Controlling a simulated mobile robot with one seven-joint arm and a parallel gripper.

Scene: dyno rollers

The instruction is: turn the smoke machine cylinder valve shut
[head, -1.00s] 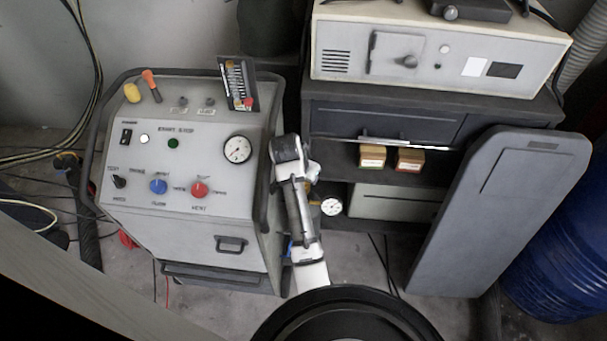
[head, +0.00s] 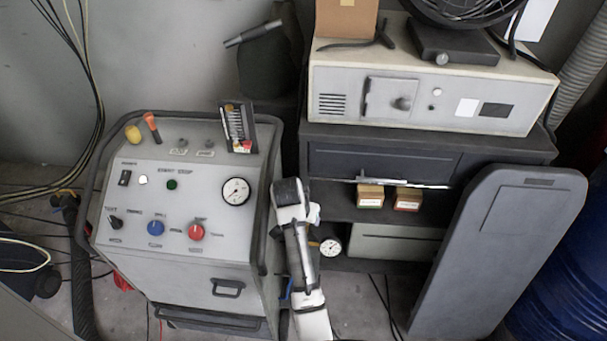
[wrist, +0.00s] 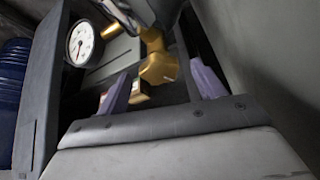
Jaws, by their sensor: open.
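The brass-coloured valve (wrist: 160,68) shows in the wrist view between my gripper's two purple fingers. My gripper (wrist: 162,88) is open, with a finger on each side and a gap to the brass part; I cannot tell whether either finger touches it. A round white gauge (wrist: 80,43) on a brass fitting is up and left of it. In the head view the gauge (head: 330,247) shows just right of my arm, which hides most of the valve. The cylinder body cannot be made out clearly in either view.
A grey control cabinet (head: 185,240) with knobs and a dial stands close left of my arm. A dark shelf unit (head: 385,157) with two small boxes is behind. A dark panel (head: 490,260) leans at the right, near a blue drum (head: 565,270). Cables hang at the left.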

